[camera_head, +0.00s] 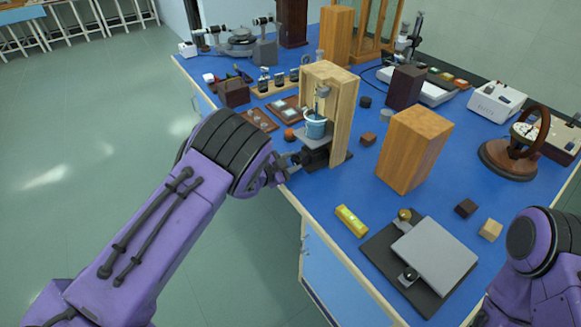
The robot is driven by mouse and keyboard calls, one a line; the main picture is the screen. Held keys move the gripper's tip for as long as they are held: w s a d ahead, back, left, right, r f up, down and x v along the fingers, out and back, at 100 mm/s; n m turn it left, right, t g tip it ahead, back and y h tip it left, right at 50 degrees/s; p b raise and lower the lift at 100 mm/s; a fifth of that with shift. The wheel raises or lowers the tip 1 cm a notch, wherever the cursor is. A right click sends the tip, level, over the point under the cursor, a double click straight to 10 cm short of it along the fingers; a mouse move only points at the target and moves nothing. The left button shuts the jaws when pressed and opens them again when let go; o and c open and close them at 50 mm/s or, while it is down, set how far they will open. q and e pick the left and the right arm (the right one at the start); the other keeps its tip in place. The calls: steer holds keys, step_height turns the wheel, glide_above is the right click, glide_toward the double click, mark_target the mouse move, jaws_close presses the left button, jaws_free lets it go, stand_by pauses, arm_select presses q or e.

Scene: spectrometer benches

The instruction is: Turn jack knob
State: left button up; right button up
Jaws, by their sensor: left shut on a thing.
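A small dark lab jack (318,158) stands at the near edge of the blue bench, inside an open wooden frame (344,112). A light blue cup (315,126) sits above the jack's platform, with a thin instrument hanging into it. My left gripper (287,164) reaches in from the left at the jack's left side. It is shut on the jack knob, which its fingers mostly hide. My right arm shows at the lower right, but its gripper is out of view.
A wooden block (414,148) stands right of the frame. In front are a grey plate (436,254) on a dark base and a yellow level (351,221). Small dark blocks and a round wooden stand (510,160) are further right. Bare bench lies between them.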

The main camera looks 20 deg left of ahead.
arm_select(q)
steer(key=shift+m+b, duration=0.6)
steer(key=shift+b, duration=0.05)
steer(key=shift+t, duration=0.4)
steer(key=o, duration=1)
steer(key=shift+o, duration=0.2)
steer(key=shift+s, duration=0.1)
steer(key=shift+s+d+f, duration=0.1)
steer(key=shift+f, duration=0.1)
